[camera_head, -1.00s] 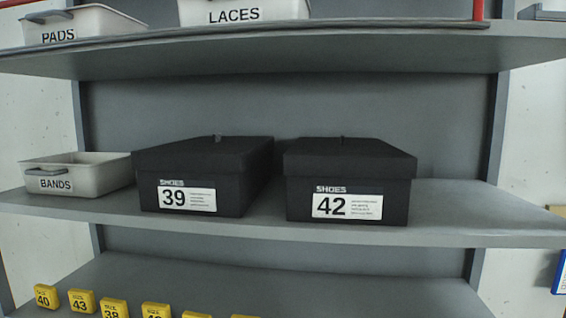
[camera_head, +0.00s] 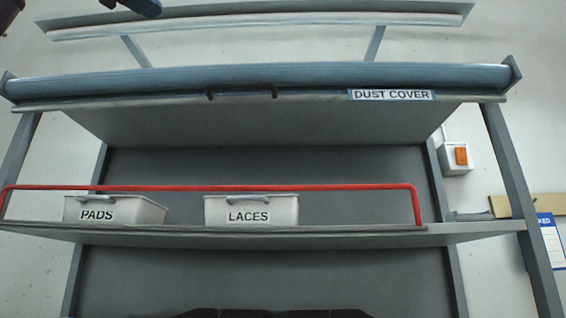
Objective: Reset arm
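Dark parts that look like my raised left arm or gripper (camera_head: 135,7) cut into the top left edge. They are cropped, so I cannot see whether its fingers are open or shut, or whether they hold anything. My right gripper is not in view. A low black shape shows at the bottom middle edge; I cannot tell what it is.
A shelf rack fills the view. A red rail (camera_head: 250,188) runs in front of the PADS bin (camera_head: 140,212) and the LACES bin (camera_head: 275,210). A blue-grey rolled dust cover (camera_head: 260,78) lies above. An orange switch box (camera_head: 457,158) is on the right wall.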

